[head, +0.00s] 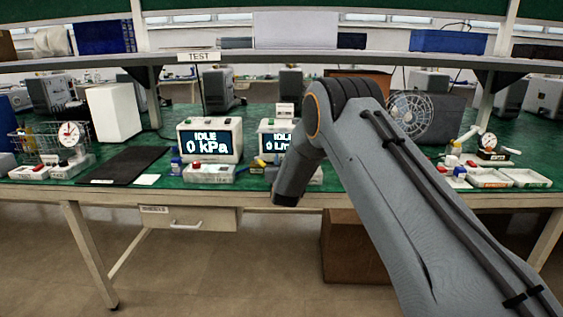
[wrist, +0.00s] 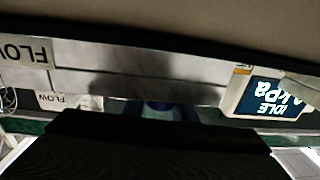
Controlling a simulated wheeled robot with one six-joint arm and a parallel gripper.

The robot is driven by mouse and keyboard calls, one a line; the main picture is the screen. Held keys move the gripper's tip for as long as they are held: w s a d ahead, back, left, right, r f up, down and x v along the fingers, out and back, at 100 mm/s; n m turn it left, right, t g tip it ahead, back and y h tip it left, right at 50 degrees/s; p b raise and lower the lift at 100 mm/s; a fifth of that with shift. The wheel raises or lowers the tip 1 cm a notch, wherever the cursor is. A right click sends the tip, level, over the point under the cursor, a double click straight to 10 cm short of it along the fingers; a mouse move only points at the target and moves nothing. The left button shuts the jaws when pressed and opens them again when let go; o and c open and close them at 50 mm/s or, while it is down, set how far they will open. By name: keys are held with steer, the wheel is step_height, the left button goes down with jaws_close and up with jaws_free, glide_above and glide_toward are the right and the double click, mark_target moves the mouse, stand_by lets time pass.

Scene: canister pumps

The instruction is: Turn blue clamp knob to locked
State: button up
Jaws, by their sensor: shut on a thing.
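In the wrist view my gripper (wrist: 160,125) is a broad dark shape along the bottom edge. A blue part (wrist: 166,108), which looks like the blue clamp knob, shows just past its upper edge, mostly hidden by it. My gripper is shut on this blue part. The knob's pointer and any locked mark are hidden. In the head view my arm covers the spot, and neither my fingers nor the held knob can be made out there. The flow unit (head: 279,138) stands partly behind my arm, its screen reading IDLE.
The pressure display (head: 210,140) reads IDLE 0 kPa and stands left of my arm on the green bench (head: 130,135). A black mat (head: 125,165) and a round gauge (head: 70,134) lie farther left. White trays (head: 525,178) and another gauge (head: 488,141) stand at the right. A shelf (head: 260,58) spans above.

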steer(key=shift+d+m+h+b, duration=0.35)
steer(key=shift+m+h, duration=0.45)
steer(key=shift+h, duration=0.45)
steer(key=shift+d+m+h+b, duration=0.25)
steer(key=shift+m+h, duration=0.55)
steer(key=shift+h, duration=0.45)
steer(key=o, duration=1)
steer(key=shift+o, duration=0.2)
steer(key=shift+a, duration=0.1)
steer(key=v, duration=0.8)
steer(key=shift+r, duration=0.2)
